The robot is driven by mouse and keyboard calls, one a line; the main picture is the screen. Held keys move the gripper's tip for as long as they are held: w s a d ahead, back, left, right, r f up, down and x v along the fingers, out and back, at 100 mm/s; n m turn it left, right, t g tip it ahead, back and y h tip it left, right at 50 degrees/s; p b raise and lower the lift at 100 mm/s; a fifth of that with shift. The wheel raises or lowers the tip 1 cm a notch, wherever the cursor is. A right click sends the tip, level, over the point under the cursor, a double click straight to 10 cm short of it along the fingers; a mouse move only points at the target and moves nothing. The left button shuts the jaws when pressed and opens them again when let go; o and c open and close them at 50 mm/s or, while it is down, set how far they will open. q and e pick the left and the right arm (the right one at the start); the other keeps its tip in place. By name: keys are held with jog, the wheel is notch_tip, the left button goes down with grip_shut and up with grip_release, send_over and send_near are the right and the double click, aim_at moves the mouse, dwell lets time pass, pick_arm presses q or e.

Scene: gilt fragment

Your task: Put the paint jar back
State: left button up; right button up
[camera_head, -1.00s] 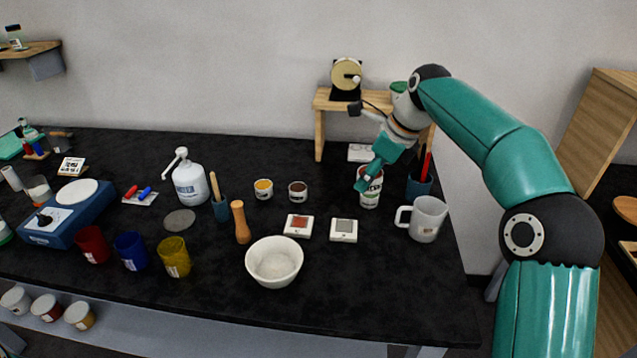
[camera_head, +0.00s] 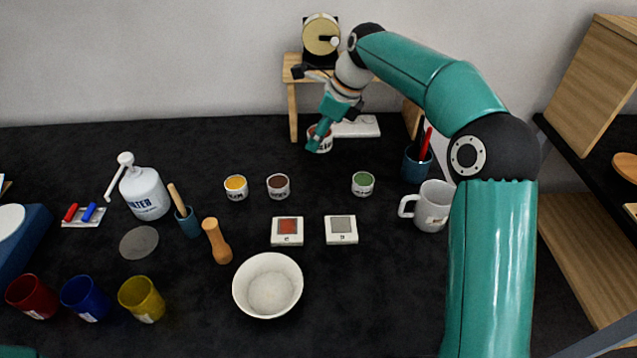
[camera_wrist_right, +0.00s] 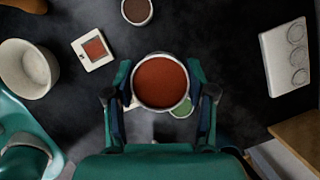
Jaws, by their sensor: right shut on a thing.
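The paint jar (camera_head: 322,133), small and white-labelled with red-brown paint, is in my right gripper (camera_head: 318,142). In the wrist view the jar (camera_wrist_right: 160,83) sits upright between the two fingers of the right gripper (camera_wrist_right: 160,92), which are shut on its sides. It looks held above the table, near the wooden stand's left leg. Jars of yellow (camera_head: 236,187), brown (camera_head: 278,186) and green (camera_head: 363,183) paint stand in a row on the black table, with a gap between brown and green. In the wrist view the green jar (camera_wrist_right: 182,109) is partly hidden. My left gripper is out of view.
The wooden stand (camera_head: 292,110) carries a round device (camera_head: 321,40); a white slab (camera_head: 357,127) lies beneath it. A red tile (camera_head: 287,231), grey tile (camera_head: 341,229) and white bowl (camera_head: 268,285) lie in front. A mug (camera_head: 429,206) and brush cup (camera_head: 417,164) stand right.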

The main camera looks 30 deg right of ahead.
aim_at(315, 190)
notch_tip(315, 190, down, 15)
jog(key=shift+d+r, duration=0.1)
jog(key=shift+r, duration=0.1)
dwell(0.3)
jog(key=shift+f, duration=0.1)
jog(key=o, duration=1.3)
jog(key=shift+c, duration=0.2)
jog(key=v, duration=1.2)
jog(key=shift+s, duration=0.15)
